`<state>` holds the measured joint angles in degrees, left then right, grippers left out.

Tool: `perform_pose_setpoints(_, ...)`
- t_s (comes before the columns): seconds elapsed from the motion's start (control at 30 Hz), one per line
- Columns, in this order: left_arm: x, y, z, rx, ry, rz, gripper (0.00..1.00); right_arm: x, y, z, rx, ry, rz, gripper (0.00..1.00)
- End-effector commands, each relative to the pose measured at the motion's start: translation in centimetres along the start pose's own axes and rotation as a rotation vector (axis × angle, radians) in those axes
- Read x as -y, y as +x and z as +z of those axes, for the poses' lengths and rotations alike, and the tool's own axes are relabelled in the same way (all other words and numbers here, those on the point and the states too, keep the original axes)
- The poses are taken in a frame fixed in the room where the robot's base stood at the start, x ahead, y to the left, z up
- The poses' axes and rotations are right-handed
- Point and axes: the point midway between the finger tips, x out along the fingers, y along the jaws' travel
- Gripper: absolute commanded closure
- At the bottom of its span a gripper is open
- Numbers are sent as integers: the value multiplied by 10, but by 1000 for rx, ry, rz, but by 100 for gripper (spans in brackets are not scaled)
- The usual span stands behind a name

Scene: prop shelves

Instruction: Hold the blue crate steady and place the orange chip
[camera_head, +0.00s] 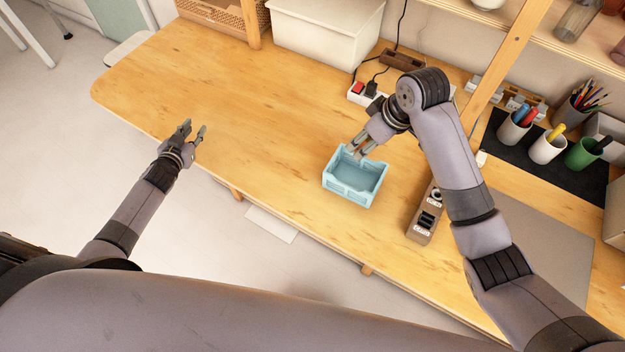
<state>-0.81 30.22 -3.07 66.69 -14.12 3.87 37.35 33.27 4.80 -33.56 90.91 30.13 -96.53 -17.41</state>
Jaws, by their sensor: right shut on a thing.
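The light blue crate (350,192) stands on the wooden table near its front edge, right of the picture's middle. It looks empty inside. My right gripper (359,153) reaches down to the crate's back rim and is shut on it, the fingertips partly hidden at the wall. My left gripper (193,130) is open and empty, beside the table's front edge at the left, well apart from the crate. I cannot make out an orange chip in this view.
A white bin (325,40) and a power strip (368,95) are at the back. Pen cups (547,146) stand on a dark mat at the right. The table's left part is clear.

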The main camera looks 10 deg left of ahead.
Motion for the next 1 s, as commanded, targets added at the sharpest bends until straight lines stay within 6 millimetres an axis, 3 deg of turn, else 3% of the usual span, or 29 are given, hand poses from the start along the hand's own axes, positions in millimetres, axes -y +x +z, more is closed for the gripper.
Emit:
perform_pose_setpoints(0.03, -34, -5, 2, 8, 10, 39, 72, 0, 0, 0, 0, 0, 0, 70)
perform_pose_setpoints(0.2, -132, -30, 6, 35, 41, 147, 72, 0, 0, 0, 0, 0, 0, 70)
perform_pose_setpoints(0.4, -240, -78, -5, 42, 48, 258, 72, 0, 0, 0, 0, 0, 0, 70)
perform_pose_setpoints(0.5, -285, -107, -17, 39, 38, 302, 72, 0, 0, 0, 0, 0, 0, 70)
perform_pose_setpoints(0.63, -326, -138, -35, 30, 19, 341, 72, 0, 0, 0, 0, 0, 0, 70)
perform_pose_setpoints(0.8, -352, -163, -51, 23, -2, 365, 72, 0, 0, 0, 0, 0, 0, 70)
perform_pose_setpoints(1.0, -362, -159, -56, 21, -6, 369, 72, 0, 0, 0, 0, 0, 0, 70)
